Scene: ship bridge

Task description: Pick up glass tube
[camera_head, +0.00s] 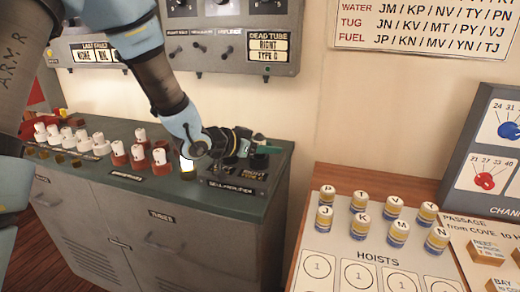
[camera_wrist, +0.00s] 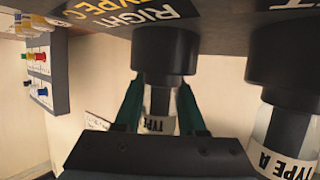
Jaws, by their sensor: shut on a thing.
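My gripper (camera_head: 252,146) is low over the right end of the dark green cabinet top, its green fingers level. In the wrist view, my gripper (camera_wrist: 160,108) is shut on a glass tube (camera_wrist: 158,102). The tube has a dark core and a white label reading "TYPE"; its letter is hidden. One end of it meets a black round socket (camera_wrist: 165,50) beside a "RIGHT TYPE C" label (camera_wrist: 135,15). A second glass tube marked "TYPE A" (camera_wrist: 290,150) sits in the neighbouring socket (camera_wrist: 285,70), apart from the fingers. In the head view, a tube glows (camera_head: 187,166) left of my gripper.
Several white-topped and red-based pieces (camera_head: 138,155) stand on the cabinet top (camera_head: 172,190) to the left. A wall panel (camera_head: 230,45) above reads "DEAD TUBE RIGHT TYPE C". A wooden desk (camera_head: 340,175) with several lettered cylinders (camera_head: 360,228) stands to the right.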

